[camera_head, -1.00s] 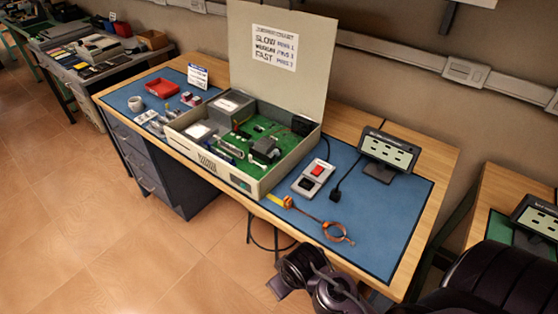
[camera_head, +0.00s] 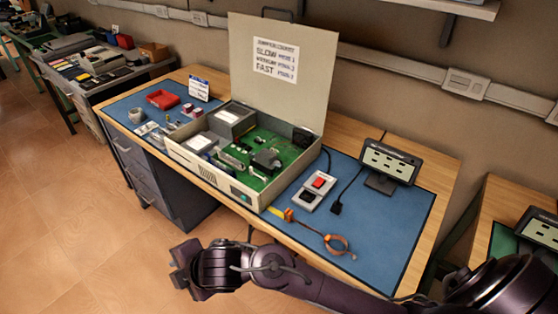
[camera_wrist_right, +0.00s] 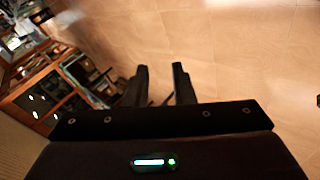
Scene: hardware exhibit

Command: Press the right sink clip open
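An opened computer case (camera_head: 250,195) sits on the blue mat, its lid raised with a paper chart. Inside is a green circuit board (camera_head: 288,150) with a dark block (camera_head: 266,159), perhaps the heat sink. The sink clips are too small to tell apart. My right gripper (camera_head: 182,270) is in front of the bench, over the floor, apart from the case. In the right wrist view its two fingers (camera_wrist_right: 160,72) are apart, with only floor between them. My left gripper is not in view.
A switch box with a red button (camera_head: 313,190), an orange-cuffed strap (camera_head: 325,236) and a black display (camera_head: 388,165) lie right of the case. A red tray (camera_head: 163,99) and small parts are left. The mat's front right is clear.

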